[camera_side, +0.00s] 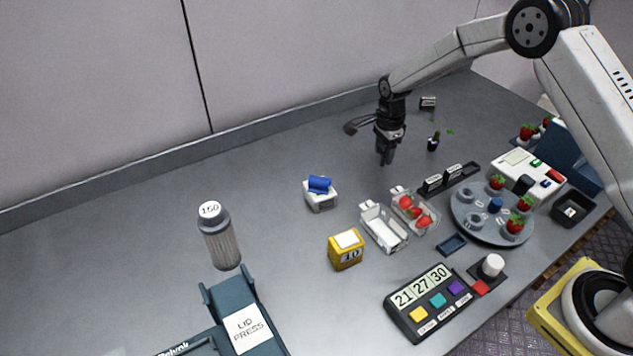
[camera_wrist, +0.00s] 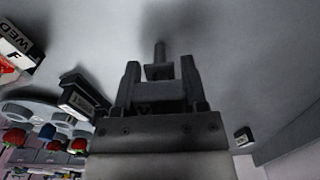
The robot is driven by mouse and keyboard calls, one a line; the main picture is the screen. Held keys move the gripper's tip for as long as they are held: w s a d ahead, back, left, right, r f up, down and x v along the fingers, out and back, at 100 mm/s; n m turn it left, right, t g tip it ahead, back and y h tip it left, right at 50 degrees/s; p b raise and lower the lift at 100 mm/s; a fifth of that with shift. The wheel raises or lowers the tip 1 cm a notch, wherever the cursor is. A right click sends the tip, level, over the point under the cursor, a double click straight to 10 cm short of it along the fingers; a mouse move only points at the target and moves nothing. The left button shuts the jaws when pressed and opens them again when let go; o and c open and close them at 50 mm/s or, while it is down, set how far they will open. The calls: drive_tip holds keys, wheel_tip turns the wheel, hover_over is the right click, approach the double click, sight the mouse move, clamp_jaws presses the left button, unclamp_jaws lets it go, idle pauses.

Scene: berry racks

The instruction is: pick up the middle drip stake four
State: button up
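My gripper (camera_side: 386,158) points down low over the grey table in the side view, left of a small dark pot with a green sprig (camera_side: 433,142). In the wrist view, the two fingers of my gripper (camera_wrist: 160,72) are spread apart. A small dark block with a thin upright rod (camera_wrist: 159,52) shows between or just beyond them. I cannot tell whether this is a drip stake, or whether the fingers touch it. No number four can be read on it. In the side view this spot is hidden by the dark fingers.
A black rack with labelled blocks (camera_side: 450,178), a clear punnet of strawberries (camera_side: 415,212), an empty punnet (camera_side: 384,228) and a round grey carousel (camera_side: 474,225) stand nearer the front. A small labelled block (camera_side: 428,102) lies behind.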

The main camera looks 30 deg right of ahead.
clamp_jaws()
drive_tip(key=shift+r, duration=0.15)
drive_tip(key=shift+r, duration=0.55)
drive_tip(key=s+r, duration=1.1)
drive_tip(key=s, duration=0.3)
drive_tip(key=shift+a+r, duration=0.3)
drive_tip(key=shift+a, duration=0.1)
